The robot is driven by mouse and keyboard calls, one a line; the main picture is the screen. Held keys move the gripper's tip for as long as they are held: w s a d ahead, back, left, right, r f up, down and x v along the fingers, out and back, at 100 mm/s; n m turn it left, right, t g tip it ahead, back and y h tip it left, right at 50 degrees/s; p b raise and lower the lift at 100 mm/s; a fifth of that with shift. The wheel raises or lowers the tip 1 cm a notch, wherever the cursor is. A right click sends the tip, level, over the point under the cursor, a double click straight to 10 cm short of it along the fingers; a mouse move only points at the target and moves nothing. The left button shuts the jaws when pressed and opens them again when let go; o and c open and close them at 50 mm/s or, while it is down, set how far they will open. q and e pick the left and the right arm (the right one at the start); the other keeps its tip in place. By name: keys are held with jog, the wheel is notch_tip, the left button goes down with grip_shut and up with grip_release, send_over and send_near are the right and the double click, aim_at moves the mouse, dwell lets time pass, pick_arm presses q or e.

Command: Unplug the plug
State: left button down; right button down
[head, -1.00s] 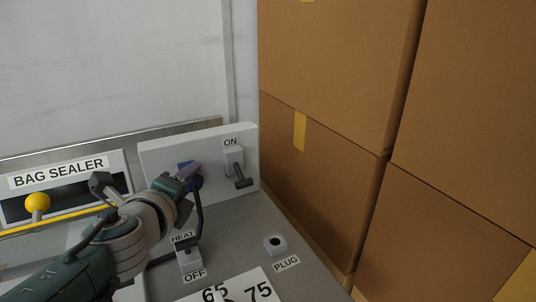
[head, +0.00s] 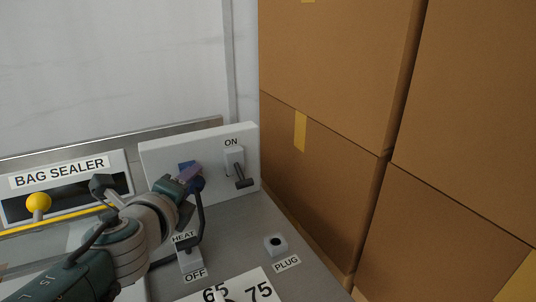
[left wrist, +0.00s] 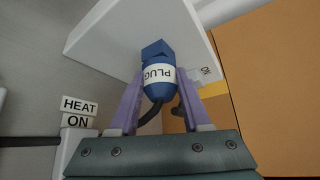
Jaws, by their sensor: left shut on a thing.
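The plug (left wrist: 158,82) is a blue body with a white PLUG band, between the two purple fingers of my left gripper (left wrist: 161,88) in the left wrist view. My left gripper (head: 188,177) is shut on it. A blue square block lies at the plug's far end, against the white panel (head: 219,142); I cannot tell whether plug and block are joined or apart. A dark cable hangs from the plug and curves down. In the head view, the fingers and wrist hide much of the plug. My right gripper is not in view.
A small holder with a dark hole (head: 276,245), labelled PLUG, stands on the grey top. An ON switch (head: 235,162) is right of the gripper and a HEAT switch (head: 190,261) below it. A yellow knob (head: 38,202) is at left. Stacked cardboard boxes (head: 325,180) bound the right.

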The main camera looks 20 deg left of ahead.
pick_arm(q)
jog(key=shift+s+d, duration=0.25)
jog(key=shift+d, duration=0.05)
jog(key=shift+s+d, duration=0.8)
jog(key=shift+d, duration=0.1)
jog(key=shift+w+a, duration=1.2)
jog(key=shift+a, duration=0.15)
dwell(0.6)
jog(key=shift+a, duration=0.15)
dwell(0.4)
jog(key=shift+c, duration=1.4)
grip_release()
jog(key=shift+w, duration=0.1)
